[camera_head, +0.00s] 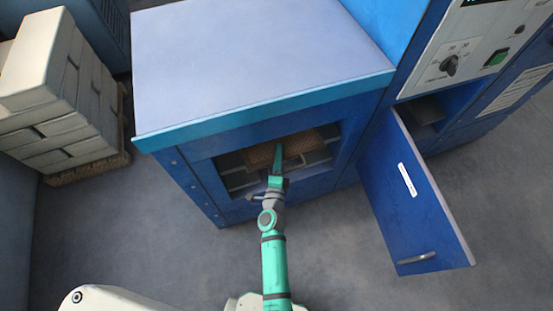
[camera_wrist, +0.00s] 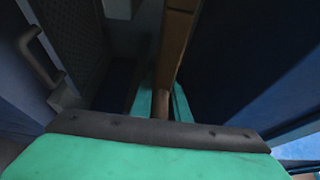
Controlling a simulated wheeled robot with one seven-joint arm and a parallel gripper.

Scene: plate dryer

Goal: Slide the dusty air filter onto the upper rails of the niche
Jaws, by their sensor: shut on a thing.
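The air filter (camera_head: 294,143) is a flat brown panel with a mesh-like face. It lies partly inside the niche (camera_head: 234,178) in the front of the blue machine. My gripper (camera_head: 277,160) is at the niche opening and is shut on the filter's near edge. In the wrist view the filter's brown edge (camera_wrist: 172,62) runs up between the green fingers (camera_wrist: 160,104). Pale rails (camera_head: 315,158) show beside the filter inside the niche. The far part of the filter is in shadow, and I cannot tell which rails it touches.
An open blue door (camera_head: 412,195) with a handle hangs out to the right of the niche. The machine's pale top (camera_head: 250,60) overhangs the opening. White stacked blocks (camera_head: 60,95) stand on a pallet at the left. The floor in front is clear.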

